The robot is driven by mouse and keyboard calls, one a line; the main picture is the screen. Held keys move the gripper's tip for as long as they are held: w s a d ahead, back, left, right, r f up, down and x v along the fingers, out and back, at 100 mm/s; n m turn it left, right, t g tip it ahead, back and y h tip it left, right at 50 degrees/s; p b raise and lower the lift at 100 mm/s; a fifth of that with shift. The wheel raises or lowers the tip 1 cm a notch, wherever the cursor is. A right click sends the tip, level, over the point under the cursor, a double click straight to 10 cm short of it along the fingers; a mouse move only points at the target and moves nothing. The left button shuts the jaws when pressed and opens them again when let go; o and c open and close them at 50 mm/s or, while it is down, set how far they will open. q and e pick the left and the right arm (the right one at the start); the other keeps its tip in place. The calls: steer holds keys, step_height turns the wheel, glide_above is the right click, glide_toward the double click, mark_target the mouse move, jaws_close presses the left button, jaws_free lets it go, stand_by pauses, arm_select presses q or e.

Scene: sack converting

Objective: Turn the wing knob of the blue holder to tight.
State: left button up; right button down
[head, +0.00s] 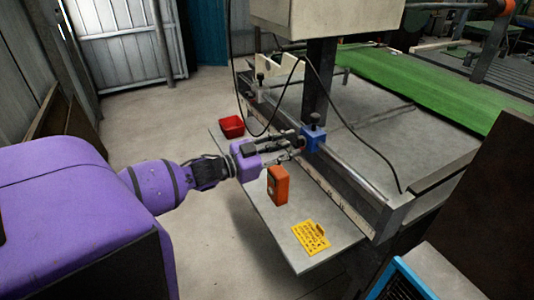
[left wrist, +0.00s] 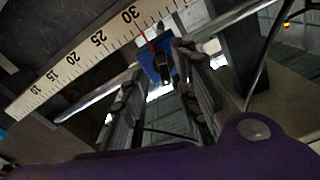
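The blue holder (head: 311,138) sits on the metal rail of the machine, with a small black knob on its top. In the left wrist view the blue holder (left wrist: 149,64) shows ahead beside the ruler, with a red pointer line. A dark part, seemingly its wing knob (left wrist: 165,69), faces me. My left gripper (head: 296,146) reaches in from the left, its fingertips just short of the holder. In the left wrist view the fingers of my left gripper (left wrist: 164,55) are apart, with the dark part seen between them. I cannot tell whether they touch it, nor how the wing is turned.
An orange device (head: 278,186) stands on the grey shelf (head: 283,238) near my gripper. A yellow card (head: 310,237) lies on the front of the shelf, and a red bin (head: 232,126) at its back. A black cable hangs close to the holder. A ruler (left wrist: 84,61) runs along the rail.

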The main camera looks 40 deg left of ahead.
arm_select(q)
steer(key=v, duration=0.9)
steer(key=shift+s, duration=0.2)
steer(key=s+d+f+n+g+y, duration=0.1)
steer(key=s+d+f+g+y, duration=0.15)
steer(key=s+f, duration=0.65)
steer(key=s+d+f+n+g+y, duration=0.1)
steer(key=s+f+n+g+y, duration=0.2)
steer(key=f, duration=1.1)
steer(key=s+d+f+n+g+p, duration=0.1)
steer(key=s+d+f+n, duration=0.1)
steer(key=s+d+f, duration=0.2)
steer(key=s+d+f+n+g+y+p, duration=0.1)
steer(key=s+d+f, duration=0.4)
steer(key=s+d, duration=0.6)
steer(key=d, duration=0.3)
steer(key=shift+s+d+n, duration=0.25)
steer(key=shift+n, duration=0.15)
